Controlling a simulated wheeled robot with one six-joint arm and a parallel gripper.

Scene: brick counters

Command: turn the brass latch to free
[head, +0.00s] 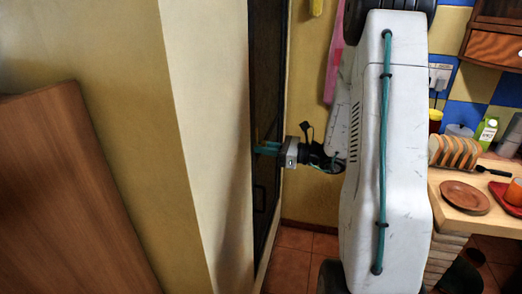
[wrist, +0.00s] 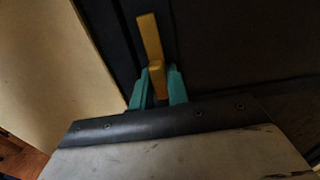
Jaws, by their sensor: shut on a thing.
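The brass latch (wrist: 150,40) is on a dark door panel (wrist: 220,45) in the wrist view. It shows as a yellow bar, standing nearly upright and tilted slightly to the left. Its lower part sits between the teal fingers of my gripper (wrist: 157,86), which is shut on it. In the head view my gripper (head: 266,148) reaches left to the dark door (head: 264,100), and the latch there is too small and dark to make out clearly. The lower end of the latch is partly hidden by the fingers.
A cream wall edge (head: 205,130) stands close left of the door. A wooden panel (head: 70,200) leans at far left. At right, a counter (head: 455,215) holds a brown plate (head: 465,197), a toast rack (head: 455,152) and a carton (head: 487,130). Tiled floor (head: 290,265) shows below the gripper.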

